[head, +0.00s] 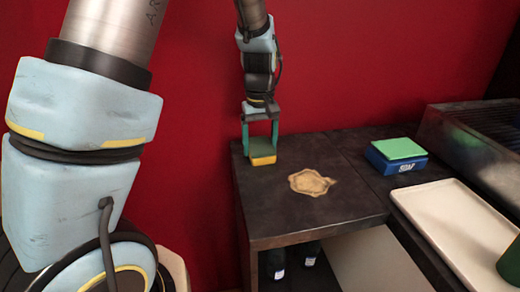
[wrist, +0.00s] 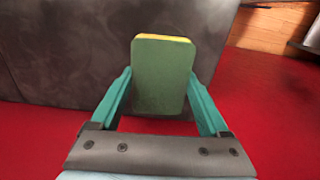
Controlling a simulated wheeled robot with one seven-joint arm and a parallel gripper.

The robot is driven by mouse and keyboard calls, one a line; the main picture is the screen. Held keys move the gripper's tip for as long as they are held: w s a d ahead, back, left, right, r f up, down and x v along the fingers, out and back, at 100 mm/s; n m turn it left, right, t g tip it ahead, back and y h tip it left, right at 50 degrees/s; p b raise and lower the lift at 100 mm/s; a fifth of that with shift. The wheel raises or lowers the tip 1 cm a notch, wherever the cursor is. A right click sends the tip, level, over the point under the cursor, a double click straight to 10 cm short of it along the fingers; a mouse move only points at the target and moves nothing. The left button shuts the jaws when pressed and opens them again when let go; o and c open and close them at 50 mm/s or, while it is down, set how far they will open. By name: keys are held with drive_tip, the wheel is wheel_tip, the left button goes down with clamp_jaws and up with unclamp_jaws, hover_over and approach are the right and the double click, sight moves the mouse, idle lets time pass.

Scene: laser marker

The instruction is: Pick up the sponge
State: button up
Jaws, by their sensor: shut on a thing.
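The sponge (head: 262,158) is a small block with a green top and yellow sides. My gripper (head: 261,146) is over it at the left end of the dark counter, with its two teal fingers on either side of the sponge. In the wrist view the sponge (wrist: 161,75) sits between the fingers of my gripper (wrist: 160,95), green face toward the camera, a yellow edge at its far end. My gripper is shut on it. Whether the sponge touches the counter or is slightly above it, I cannot tell.
A tan stain (head: 312,183) lies on the dark counter (head: 290,215) right of the sponge. A blue box marked SOAP (head: 397,158) with a green top, a pale tray (head: 455,225) and a metal unit (head: 470,135) are further right. A red wall (head: 350,60) stands behind.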

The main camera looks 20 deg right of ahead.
sight(260, 145)
wheel_tip(260, 145, up, 10)
drive_tip(key=b, duration=0.1)
idle(0.4)
